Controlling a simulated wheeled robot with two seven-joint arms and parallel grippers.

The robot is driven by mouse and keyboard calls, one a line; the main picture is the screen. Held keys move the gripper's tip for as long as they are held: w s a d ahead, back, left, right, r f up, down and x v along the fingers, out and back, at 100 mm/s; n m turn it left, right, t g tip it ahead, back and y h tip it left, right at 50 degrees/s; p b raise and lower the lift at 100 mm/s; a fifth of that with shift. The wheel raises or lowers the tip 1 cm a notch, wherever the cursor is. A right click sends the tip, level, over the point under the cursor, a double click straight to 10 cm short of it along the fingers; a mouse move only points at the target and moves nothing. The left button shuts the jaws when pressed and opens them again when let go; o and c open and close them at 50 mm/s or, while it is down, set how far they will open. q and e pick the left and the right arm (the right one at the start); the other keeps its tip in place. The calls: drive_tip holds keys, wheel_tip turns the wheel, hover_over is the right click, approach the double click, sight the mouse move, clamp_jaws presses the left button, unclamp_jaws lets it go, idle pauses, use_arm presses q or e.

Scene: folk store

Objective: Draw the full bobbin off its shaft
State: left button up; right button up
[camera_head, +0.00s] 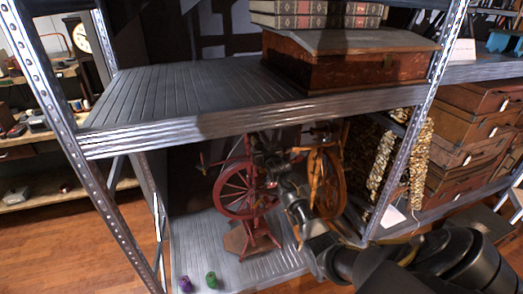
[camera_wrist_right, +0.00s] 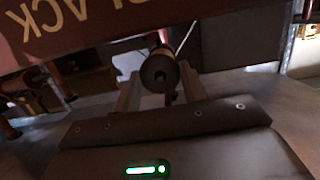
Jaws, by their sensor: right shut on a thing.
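A red spinning wheel (camera_head: 236,190) stands on the lower metal shelf in the head view. My right arm reaches in from the lower right, and my right gripper (camera_head: 264,155) is at the upper right part of this wheel. In the right wrist view, the fingers of the gripper (camera_wrist_right: 160,88) are shut on the bobbin (camera_wrist_right: 159,72), whose round dark end with a central hole faces the camera. The shaft is mostly hidden, so I cannot tell how far the bobbin sits on it. My left gripper is not in view.
An orange spinning wheel (camera_head: 326,178) stands close right of my forearm. The upper shelf (camera_head: 180,100) lies just above the gripper. A purple spool (camera_head: 186,284) and a green spool (camera_head: 211,279) stand at the front. A dark red lettered board (camera_wrist_right: 80,30) crosses the wrist view.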

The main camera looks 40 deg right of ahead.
idle(0.3)
drive_tip(key=shift+s+a+r+p, duration=0.1)
drive_tip(key=shift+s+p, duration=0.25)
drive_tip(key=shift+p, duration=0.2)
drive_tip(key=shift+p+v, duration=0.75)
drive_tip(key=shift+p, duration=0.05)
drive_tip(key=shift+f+p+v, duration=0.2)
drive_tip(key=shift+p+v, duration=0.55)
drive_tip(key=shift+v, duration=0.15)
drive_tip(key=shift+f+p+v, duration=0.15)
drive_tip(key=shift+p+v, duration=0.6)
drive_tip(key=shift+v, duration=0.1)
drive_tip(key=shift+f+p+v, duration=0.2)
drive_tip(key=shift+p+v, duration=0.55)
drive_tip(key=shift+v, duration=0.15)
drive_tip(key=shift+s+a+f+p, duration=0.1)
drive_tip(key=shift+s+a+p, duration=0.3)
drive_tip(key=shift+s, duration=0.4)
drive_tip(key=shift+s+a+f+p, duration=0.1)
drive_tip(key=shift+s+a+p, duration=0.1)
drive_tip(key=shift+s+p, duration=0.5)
drive_tip(key=shift+s+a+f+p, duration=0.1)
drive_tip(key=shift+s+a+p, duration=0.2)
drive_tip(key=shift+s, duration=0.65)
drive_tip(key=shift+r, duration=0.1)
